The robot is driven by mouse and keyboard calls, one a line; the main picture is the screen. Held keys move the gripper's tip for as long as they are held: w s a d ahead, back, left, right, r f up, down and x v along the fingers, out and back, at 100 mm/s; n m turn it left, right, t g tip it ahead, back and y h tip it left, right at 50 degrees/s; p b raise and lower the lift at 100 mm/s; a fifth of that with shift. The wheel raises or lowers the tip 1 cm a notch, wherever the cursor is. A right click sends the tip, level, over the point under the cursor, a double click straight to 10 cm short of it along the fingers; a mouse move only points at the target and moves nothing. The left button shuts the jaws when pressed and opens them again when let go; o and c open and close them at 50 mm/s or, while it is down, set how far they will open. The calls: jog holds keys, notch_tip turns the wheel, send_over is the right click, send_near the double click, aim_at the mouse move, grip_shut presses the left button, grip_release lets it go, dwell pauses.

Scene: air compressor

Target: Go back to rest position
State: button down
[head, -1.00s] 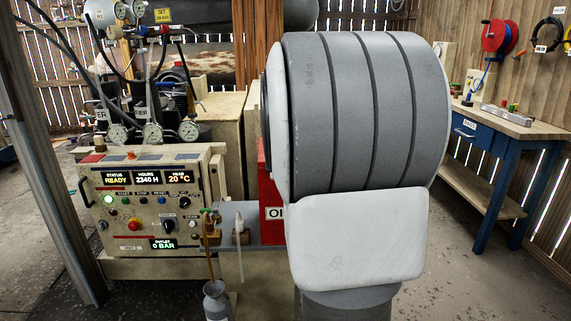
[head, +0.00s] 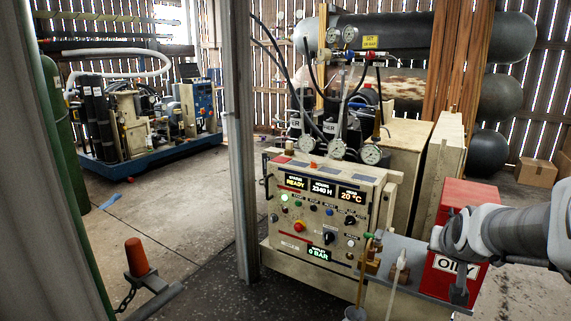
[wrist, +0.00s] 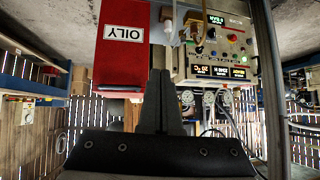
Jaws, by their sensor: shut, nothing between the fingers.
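My gripper (wrist: 161,95) shows in the wrist view with its two dark fingers together and nothing between them. In the head view my grey arm reaches in from the right edge, in front of the red box marked OILY (head: 463,205), and covers part of it. The wrist view is upside down and shows the red box (wrist: 125,50) left of the fingers and the control panel (wrist: 222,45) to the right. I cannot tell how far the fingers are from either. In the head view the panel (head: 322,215) reads READY and 0 BAR.
A metal post (head: 240,150) stands left of the panel. An orange-capped handle with a chain (head: 138,258) is at the lower left, beside a green cylinder (head: 65,150). A blue-based machine (head: 150,125) stands at the back left. Open concrete floor lies between.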

jog(key=s+a+r+n+g+y+p, duration=0.15)
jog(key=s+a+n+g+y, duration=0.35)
jog(key=s+a, duration=1.45)
notch_tip(320, 180, up, 20)
jog(key=t+h+p, duration=0.1)
jog(key=p, duration=1.7)
jog(key=shift+d+f+t, duration=0.25)
jog(key=shift+d+t, duration=0.05)
jog(key=shift+d, duration=0.05)
